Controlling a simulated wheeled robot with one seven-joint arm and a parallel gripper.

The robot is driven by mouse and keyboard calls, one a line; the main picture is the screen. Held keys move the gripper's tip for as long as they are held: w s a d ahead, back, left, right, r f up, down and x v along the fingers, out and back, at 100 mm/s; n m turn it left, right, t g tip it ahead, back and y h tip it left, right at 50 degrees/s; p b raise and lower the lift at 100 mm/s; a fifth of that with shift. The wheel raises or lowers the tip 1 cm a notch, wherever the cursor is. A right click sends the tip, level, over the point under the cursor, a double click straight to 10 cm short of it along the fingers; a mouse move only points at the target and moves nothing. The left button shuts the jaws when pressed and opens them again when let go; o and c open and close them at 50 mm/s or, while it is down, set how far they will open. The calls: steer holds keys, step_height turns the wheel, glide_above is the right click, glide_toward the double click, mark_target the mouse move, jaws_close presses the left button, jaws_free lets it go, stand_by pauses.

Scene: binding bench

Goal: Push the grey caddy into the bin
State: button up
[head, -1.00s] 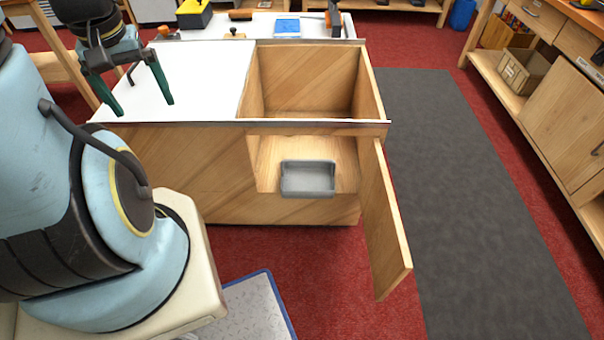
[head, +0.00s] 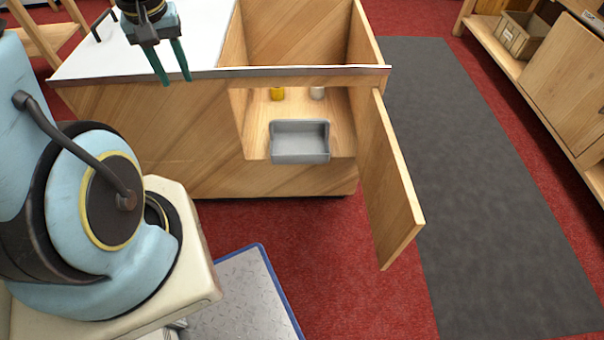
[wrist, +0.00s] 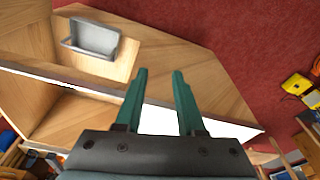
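The grey caddy (head: 300,142) is an open shallow tray at the front edge of the wooden floor inside the bin (head: 255,110), the open-fronted compartment in the bench. It also shows in the wrist view (wrist: 95,38), at the upper left. My gripper (head: 175,82) is above the bench's front edge, left of the caddy and apart from it. Its two green fingers (wrist: 158,75) are spread with nothing between them. The caddy's underside is hidden.
A wooden door (head: 390,180) stands open on the compartment's right side. A yellow item (head: 277,93) and a white item (head: 317,92) stand deeper inside. The white bench top (head: 140,50) lies left. A grey mat (head: 460,170) and red floor are clear at right.

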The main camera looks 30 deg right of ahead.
steer(key=shift+m, duration=0.7)
steer(key=d+f+b, duration=0.3)
steer(key=f+b, duration=0.1)
steer(key=f, duration=0.2)
steer(key=d+f+b, duration=0.4)
steer(key=f, duration=0.1)
steer(key=s+d+f+b, duration=0.1)
steer(key=d+f+b, duration=0.3)
steer(key=f+b, duration=0.1)
steer(key=shift+d+f, duration=0.25)
steer(key=shift+f, duration=0.55)
jaws_close()
steer(key=s+d+f+m+t+h+b, duration=0.1)
steer(key=s+d+f+b, duration=0.2)
steer(key=d+f+b, duration=0.4)
steer(key=s+d+f+b, duration=0.3)
steer(key=d+f+b, duration=0.25)
steer(key=f, duration=0.35)
steer(key=w+d+f+b, duration=0.2)
steer(key=w+f+b, duration=0.4)
steer(key=f, duration=0.2)
steer(key=shift+w+d+f, duration=0.25)
steer(key=shift+w+f, duration=0.1)
steer(key=shift+f, duration=0.05)
